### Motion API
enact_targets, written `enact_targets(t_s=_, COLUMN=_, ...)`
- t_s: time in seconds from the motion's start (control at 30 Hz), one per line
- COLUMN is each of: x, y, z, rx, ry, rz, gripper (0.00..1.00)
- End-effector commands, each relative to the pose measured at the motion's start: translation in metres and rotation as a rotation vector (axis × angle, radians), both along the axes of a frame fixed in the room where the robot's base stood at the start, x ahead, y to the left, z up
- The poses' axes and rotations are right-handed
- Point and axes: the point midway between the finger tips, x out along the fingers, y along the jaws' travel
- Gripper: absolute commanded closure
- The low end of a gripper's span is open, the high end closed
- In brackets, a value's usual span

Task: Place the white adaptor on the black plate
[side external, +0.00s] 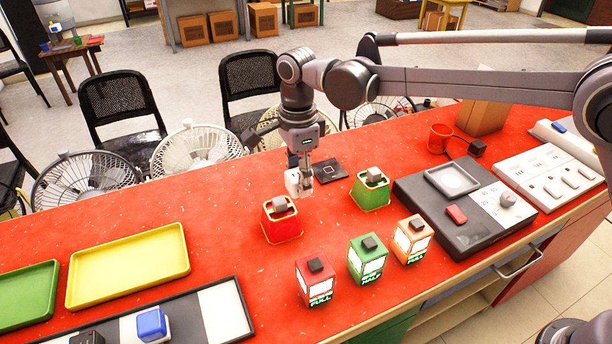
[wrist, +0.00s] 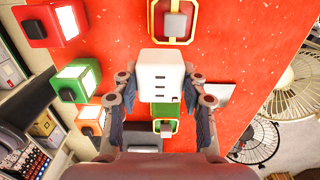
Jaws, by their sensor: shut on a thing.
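The white adaptor (side external: 293,184) is a small white block with dark slots, held between the fingers of my gripper (side external: 300,175). In the wrist view the adaptor (wrist: 160,72) fills the space between both fingertips of my gripper (wrist: 160,88). The black plate (side external: 331,171) is a small flat dark square on the red table, just right of the adaptor in the side view. The adaptor is not over the middle of the plate. Its exact height above the table is hard to tell.
A red holder (side external: 281,228) and a green holder (side external: 368,194), each with a grey block on top, stand close by. Several lit boxes, including an orange one (side external: 412,240), stand in front. A black console (side external: 425,212) lies right; a yellow tray (side external: 130,266) lies left.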

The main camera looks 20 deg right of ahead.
Motion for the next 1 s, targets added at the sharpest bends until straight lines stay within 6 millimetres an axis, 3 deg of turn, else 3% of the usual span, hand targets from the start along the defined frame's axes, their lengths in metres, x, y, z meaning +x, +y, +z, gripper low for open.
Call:
enact_targets(t_s=0.03, x=0.014, y=-0.024, z=0.000, rx=0.000, ry=0.000, rz=-0.010, gripper=0.90)
enact_targets(t_s=0.2, x=0.047, y=-0.096, z=0.001, rx=0.000, ry=0.001, rz=-0.008, gripper=0.90)
enact_targets(t_s=0.4, x=0.072, y=-0.181, z=0.003, rx=0.000, ry=0.001, rz=-0.007, gripper=0.90)
enact_targets(t_s=0.6, x=0.081, y=-0.239, z=0.003, rx=0.001, ry=0.001, rz=-0.003, gripper=0.90)
enact_targets(t_s=0.8, x=0.085, y=-0.257, z=0.001, rx=0.001, ry=0.001, rz=0.003, gripper=0.90)
enact_targets(t_s=1.0, x=0.096, y=-0.228, z=-0.018, rx=0.001, ry=0.001, rz=0.007, gripper=0.90)
